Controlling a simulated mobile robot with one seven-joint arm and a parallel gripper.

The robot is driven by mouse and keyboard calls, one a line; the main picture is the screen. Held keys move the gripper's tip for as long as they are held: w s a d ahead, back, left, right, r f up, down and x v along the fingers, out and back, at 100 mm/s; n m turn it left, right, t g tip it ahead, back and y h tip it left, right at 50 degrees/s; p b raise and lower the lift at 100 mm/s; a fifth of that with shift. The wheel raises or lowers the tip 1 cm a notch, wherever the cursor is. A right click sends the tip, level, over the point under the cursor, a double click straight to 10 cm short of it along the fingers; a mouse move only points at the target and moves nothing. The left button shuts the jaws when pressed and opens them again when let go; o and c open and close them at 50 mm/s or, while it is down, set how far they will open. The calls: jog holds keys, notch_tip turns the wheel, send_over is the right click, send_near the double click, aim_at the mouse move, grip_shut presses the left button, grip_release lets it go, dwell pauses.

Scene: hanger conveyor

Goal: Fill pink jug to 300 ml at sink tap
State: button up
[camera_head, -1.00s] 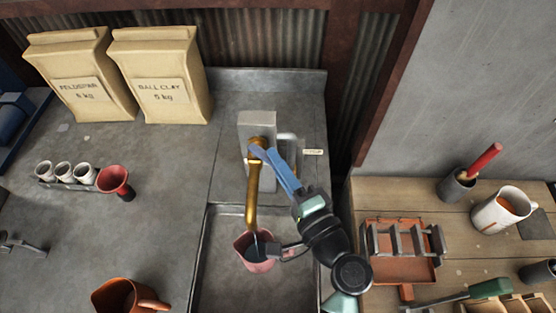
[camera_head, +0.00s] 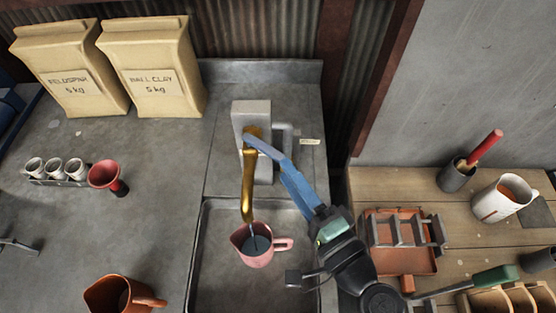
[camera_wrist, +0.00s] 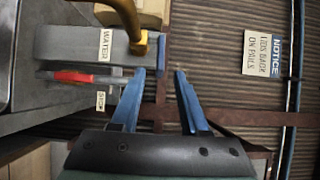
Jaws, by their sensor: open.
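The pink jug (camera_head: 243,238) stands upright in the sink basin (camera_head: 203,270) under the brass tap spout (camera_head: 248,190), its handle to the right. Dark liquid shows inside it, with a thin pale streak below the spout. Its level marks cannot be read. My gripper (camera_head: 250,140) is beside the top of the tap in the head view, apart from the jug. In the wrist view my gripper (camera_wrist: 160,73) is open and empty, its blue fingers right of the grey tap block (camera_wrist: 85,45) marked WATER. A red handle (camera_wrist: 75,77) lies beside that block, near a STOP label.
An orange jug (camera_head: 108,294), a red funnel (camera_head: 104,174) and several small white cups (camera_head: 55,169) stand on the left counter. The right bench holds a white pitcher (camera_head: 496,204) and a rust-coloured tray (camera_head: 390,255).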

jog(key=b+v, duration=0.1)
jog(key=v, duration=0.5)
jog(key=shift+s+d+b, duration=0.25)
jog(key=shift+s+b, duration=0.05)
jog(key=shift+s, duration=0.05)
dwell(7.0)
